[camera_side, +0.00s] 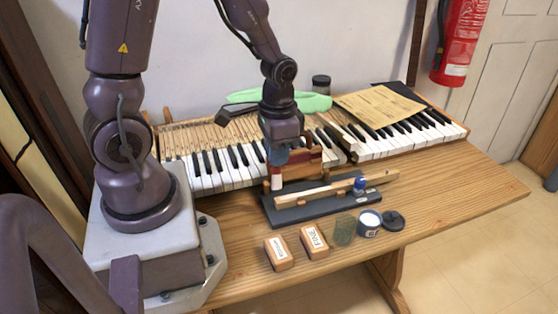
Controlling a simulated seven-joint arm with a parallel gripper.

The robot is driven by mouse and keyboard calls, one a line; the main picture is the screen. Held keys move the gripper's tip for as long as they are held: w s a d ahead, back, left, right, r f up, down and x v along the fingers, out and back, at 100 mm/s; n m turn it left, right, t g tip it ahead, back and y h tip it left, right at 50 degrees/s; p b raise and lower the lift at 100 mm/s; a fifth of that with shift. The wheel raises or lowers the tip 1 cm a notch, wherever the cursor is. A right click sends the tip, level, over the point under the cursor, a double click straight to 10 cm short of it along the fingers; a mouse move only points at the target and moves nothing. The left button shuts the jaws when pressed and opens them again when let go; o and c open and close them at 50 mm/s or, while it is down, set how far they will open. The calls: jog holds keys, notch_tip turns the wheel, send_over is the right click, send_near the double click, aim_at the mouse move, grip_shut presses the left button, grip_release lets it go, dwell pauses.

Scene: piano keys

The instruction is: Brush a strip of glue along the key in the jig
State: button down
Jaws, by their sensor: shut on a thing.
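The jig (285,212) is a dark grey base on the bench in front of the keyboard. A long pale wooden key (318,189) lies across it, with a blue knob (360,184) near its right end. My gripper (277,155) is above the jig's left end, shut on a brush (276,181) that shows a red band and a pale lower part. The brush points down close to the key's left end; I cannot tell whether it touches. The fingers partly hide the brush's handle. An open pot of white glue (369,229) stands right of the jig's front.
A dark lid (392,221) and a glass jar (343,231) stand beside the pot. Two labelled blocks (315,241) (278,254) lie in front. A reddish wooden piece (302,163) is close behind my gripper, before the piano keys (215,172). The bench's right end (460,190) is clear.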

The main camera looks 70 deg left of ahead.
jog(key=shift+r, duration=2.15)
jog(key=shift+f, duration=0.1)
jog(key=shift+f, duration=3.4)
jog(key=shift+w+f, duration=0.6)
jog(key=shift+w, duration=1.4)
jog(key=shift+w+d, duration=0.15)
jog(key=shift+w, duration=5.1)
jog(key=shift+s, duration=7.35)
jog(key=shift+w+r, duration=0.1)
jog(key=shift+r, duration=4)
